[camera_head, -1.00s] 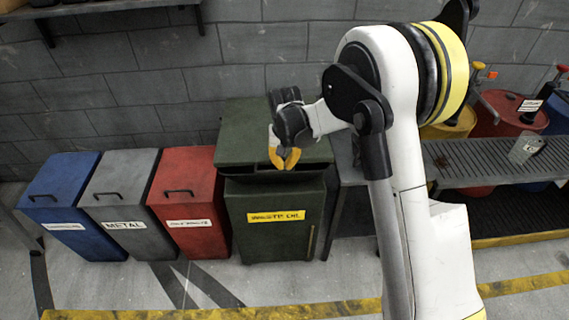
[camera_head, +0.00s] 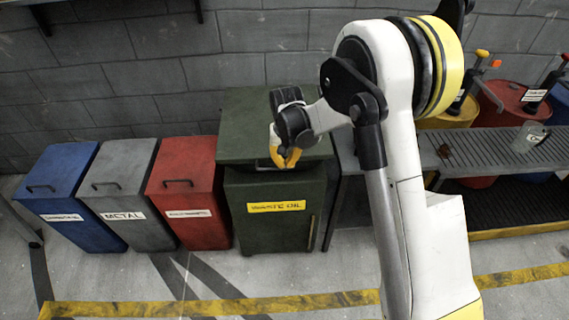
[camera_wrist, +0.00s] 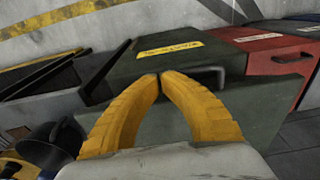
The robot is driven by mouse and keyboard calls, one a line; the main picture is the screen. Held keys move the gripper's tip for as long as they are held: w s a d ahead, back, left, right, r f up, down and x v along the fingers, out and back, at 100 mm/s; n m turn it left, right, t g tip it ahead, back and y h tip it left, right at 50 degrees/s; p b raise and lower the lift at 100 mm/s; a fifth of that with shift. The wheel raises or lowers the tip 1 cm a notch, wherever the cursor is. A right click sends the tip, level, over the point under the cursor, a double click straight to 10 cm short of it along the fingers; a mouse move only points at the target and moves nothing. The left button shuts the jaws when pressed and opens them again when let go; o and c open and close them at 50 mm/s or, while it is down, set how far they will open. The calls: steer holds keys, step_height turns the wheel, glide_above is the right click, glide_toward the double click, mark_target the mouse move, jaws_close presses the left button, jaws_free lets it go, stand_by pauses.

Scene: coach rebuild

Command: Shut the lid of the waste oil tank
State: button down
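The green waste oil tank (camera_head: 272,228) stands against the wall, with a yellow label on its front. Its green lid (camera_head: 262,112) lies nearly level over the body in the head view, with a thin dark gap along the front edge. The lid also shows close up in the wrist view (camera_wrist: 262,100), with a dark handle (camera_wrist: 212,76) at its front edge. My gripper (camera_head: 286,160) is at the lid's front edge. In the wrist view my gripper's yellow fingertips (camera_wrist: 160,76) meet, with nothing between them. Whether they touch the lid I cannot tell.
Red (camera_head: 186,192), grey (camera_head: 117,195) and blue (camera_head: 65,193) bins stand in a row left of the tank. A grey slatted bench (camera_head: 475,150) is on the right, with drums behind it. The floor in front is clear, crossed by a yellow line (camera_head: 210,306).

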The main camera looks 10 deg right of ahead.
steer(key=s+d+r+t+p, duration=0.1)
steer(key=s+d+r+p, duration=0.15)
steer(key=r, duration=0.75)
steer(key=s+d+r+p, duration=0.1)
steer(key=s+r, duration=0.3)
steer(key=r, duration=0.5)
steer(key=s+d+r+t, duration=0.1)
steer(key=s+d+r, duration=0.1)
steer(key=s, duration=0.5)
steer(key=s+d+r+t, duration=0.2)
steer(key=s+d, duration=0.1)
steer(key=s, duration=0.4)
steer(key=s+d+r+t, duration=0.2)
steer(key=s+d+r, duration=0.1)
steer(key=s, duration=0.4)
steer(key=shift+d+b, duration=0.2)
steer(key=shift+b, duration=0.1)
steer(key=shift+s, duration=0.1)
